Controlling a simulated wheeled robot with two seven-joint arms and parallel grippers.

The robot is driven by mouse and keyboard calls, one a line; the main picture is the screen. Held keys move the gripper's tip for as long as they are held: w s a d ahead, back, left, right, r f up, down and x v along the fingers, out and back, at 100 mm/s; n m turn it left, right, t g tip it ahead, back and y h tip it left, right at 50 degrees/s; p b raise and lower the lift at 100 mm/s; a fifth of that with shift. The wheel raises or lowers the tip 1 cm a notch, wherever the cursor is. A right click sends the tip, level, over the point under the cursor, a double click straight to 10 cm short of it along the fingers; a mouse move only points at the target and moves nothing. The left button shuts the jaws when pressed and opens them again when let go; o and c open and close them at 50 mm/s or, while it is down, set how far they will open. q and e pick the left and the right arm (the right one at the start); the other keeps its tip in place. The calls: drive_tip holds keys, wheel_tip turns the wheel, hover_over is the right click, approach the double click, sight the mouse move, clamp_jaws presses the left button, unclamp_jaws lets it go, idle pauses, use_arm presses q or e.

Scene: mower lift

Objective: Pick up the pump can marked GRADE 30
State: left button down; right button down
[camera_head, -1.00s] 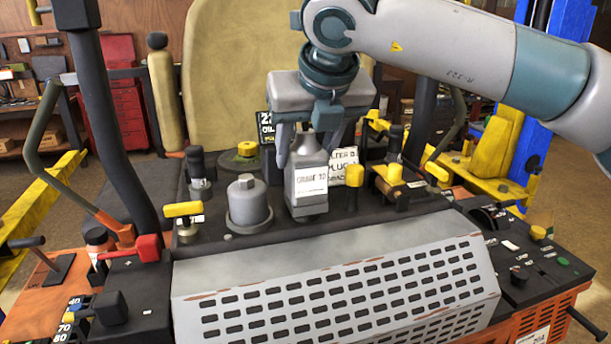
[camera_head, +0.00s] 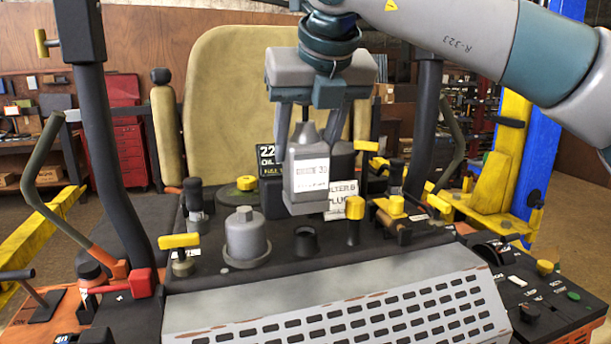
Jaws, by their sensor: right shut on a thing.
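The grey pump can (camera_head: 310,178) has a white label that reads GRADE and what looks like 30. My right gripper (camera_head: 309,138) comes down from above and is shut on the can's upper part, one finger on each side. The can hangs nearly upright, and its base appears clear of the black deck (camera_head: 345,246) of the mower. My left gripper is not in view.
A grey capped cylinder (camera_head: 246,238) stands left of the can. A yellow-topped post (camera_head: 355,215) and yellow-handled valve (camera_head: 396,212) stand to its right. Behind are a dark container (camera_head: 342,165), signs (camera_head: 267,158) and the tan seat (camera_head: 225,100). A slotted grey cover (camera_head: 340,305) lies in front.

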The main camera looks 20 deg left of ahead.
sight(306, 121)
drive_tip(key=shift+r+b, duration=0.4)
drive_tip(key=shift+r, duration=1.6)
